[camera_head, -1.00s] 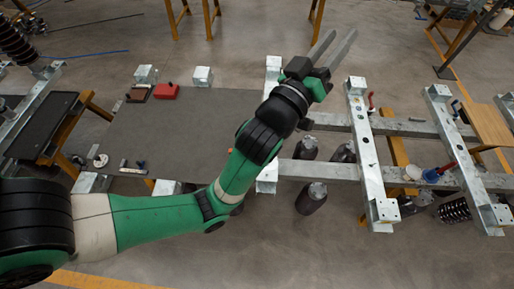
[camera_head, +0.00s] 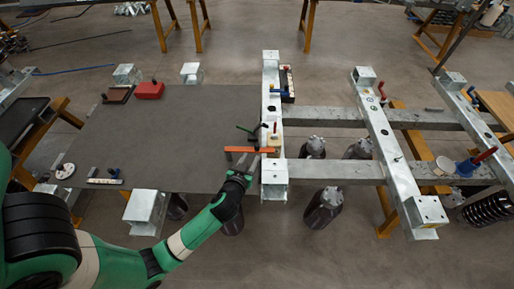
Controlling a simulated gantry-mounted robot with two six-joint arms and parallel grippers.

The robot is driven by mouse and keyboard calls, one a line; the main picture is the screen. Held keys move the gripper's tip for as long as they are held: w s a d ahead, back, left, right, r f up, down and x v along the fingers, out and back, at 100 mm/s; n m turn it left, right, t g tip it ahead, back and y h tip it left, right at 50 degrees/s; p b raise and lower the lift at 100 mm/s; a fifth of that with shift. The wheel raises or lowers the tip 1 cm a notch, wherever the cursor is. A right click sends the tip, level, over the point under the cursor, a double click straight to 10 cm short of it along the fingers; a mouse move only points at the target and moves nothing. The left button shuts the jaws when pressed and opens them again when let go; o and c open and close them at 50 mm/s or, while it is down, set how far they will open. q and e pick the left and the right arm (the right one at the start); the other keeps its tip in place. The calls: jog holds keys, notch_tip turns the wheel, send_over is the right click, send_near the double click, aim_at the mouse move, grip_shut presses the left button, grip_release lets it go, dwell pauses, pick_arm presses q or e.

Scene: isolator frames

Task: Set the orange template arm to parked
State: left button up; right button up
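The orange template arm (camera_head: 249,149) is a thin bar lying roughly left to right. Its right end is at the galvanised cross beam (camera_head: 271,110), and its left end sticks out over the dark grey table top. My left gripper (camera_head: 240,158) is just below the bar in the head view, its two grey fingers pointing up toward it. The fingers look apart, with a gap between them. I cannot tell whether they touch the bar. My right gripper is not in view.
A red box (camera_head: 149,90) sits at the table's back edge. The dark grey table top (camera_head: 170,135) is mostly clear. More steel beams (camera_head: 390,150) are at right.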

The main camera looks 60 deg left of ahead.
aim_at(256, 147)
pick_arm(q)
jog(key=b+x, duration=0.2)
jog(key=x, duration=0.7)
jog(key=shift+w+a+f, duration=0.1)
jog(key=shift+w+a, duration=0.15)
jog(key=shift+w, duration=0.05)
grip_shut()
dwell(0.8)
